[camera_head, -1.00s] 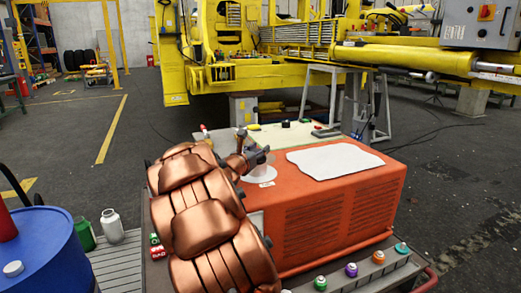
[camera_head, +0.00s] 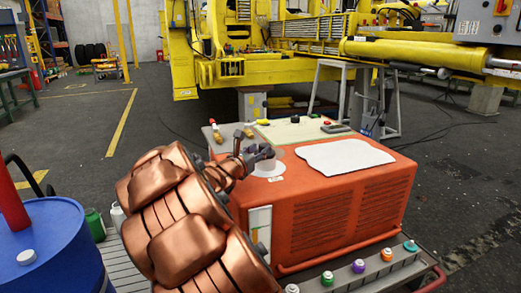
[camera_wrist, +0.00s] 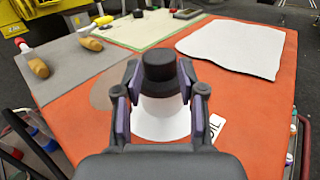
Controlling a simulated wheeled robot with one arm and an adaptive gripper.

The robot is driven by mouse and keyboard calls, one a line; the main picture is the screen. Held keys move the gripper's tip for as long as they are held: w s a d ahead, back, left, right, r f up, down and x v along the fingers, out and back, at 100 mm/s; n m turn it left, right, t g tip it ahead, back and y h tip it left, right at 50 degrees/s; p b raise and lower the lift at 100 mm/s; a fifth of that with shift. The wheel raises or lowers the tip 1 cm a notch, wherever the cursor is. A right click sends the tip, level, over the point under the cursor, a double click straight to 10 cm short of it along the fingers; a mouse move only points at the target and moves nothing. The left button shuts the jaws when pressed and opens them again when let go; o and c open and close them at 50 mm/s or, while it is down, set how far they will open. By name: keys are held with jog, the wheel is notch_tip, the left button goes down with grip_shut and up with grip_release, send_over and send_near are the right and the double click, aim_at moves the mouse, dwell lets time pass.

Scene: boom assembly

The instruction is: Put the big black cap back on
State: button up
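The big black cap (camera_wrist: 159,72) is between the fingertips of my gripper (camera_wrist: 159,78) in the wrist view. The fingertips appear to touch its sides. A white, cone-shaped neck (camera_wrist: 160,122) shows directly below the cap, on the orange housing beside an "OIL" label. I cannot tell whether the cap rests on the neck or is held just above it. In the head view my gripper (camera_head: 262,153) is low over the white round base (camera_head: 267,168) of the neck; the cap is hard to make out against the dark fingers.
The orange housing (camera_head: 335,215) carries a white sheet (camera_head: 345,157) at right. Behind are a pale green mat (camera_head: 283,133) with a smaller black piece (camera_head: 295,119), and wooden-handled tools (camera_wrist: 38,67) on a grey surface. Coloured-lid bottles (camera_head: 358,267) line the front. A blue drum (camera_head: 45,245) stands left.

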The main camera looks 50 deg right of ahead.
jog(key=shift+s+a, duration=0.1)
jog(key=shift+a, duration=0.9)
jog(key=s+a+r+m+g+y+p, duration=0.55)
jog(key=s+a+r+m+p, duration=0.45)
jog(key=s+a+m+p, duration=0.4)
jog(key=s+a+r+m+y+p, duration=0.1)
jog(key=s+a+y+p, duration=0.2)
jog(key=a, duration=0.8)
jog(key=s+a+r+m+t+y+p, duration=0.1)
jog(key=s+a+y+p, duration=0.3)
jog(key=a+p, duration=0.4)
jog(key=s+a+r+m+t+y+p, duration=0.1)
jog(key=s+a+r+m+y+p, duration=0.2)
jog(key=a, duration=1.1)
jog(key=shift+s+y+p, duration=0.5)
jog(key=shift+y+p, duration=0.65)
jog(key=shift+y, duration=0.1)
jog(key=shift+a+r, duration=0.1)
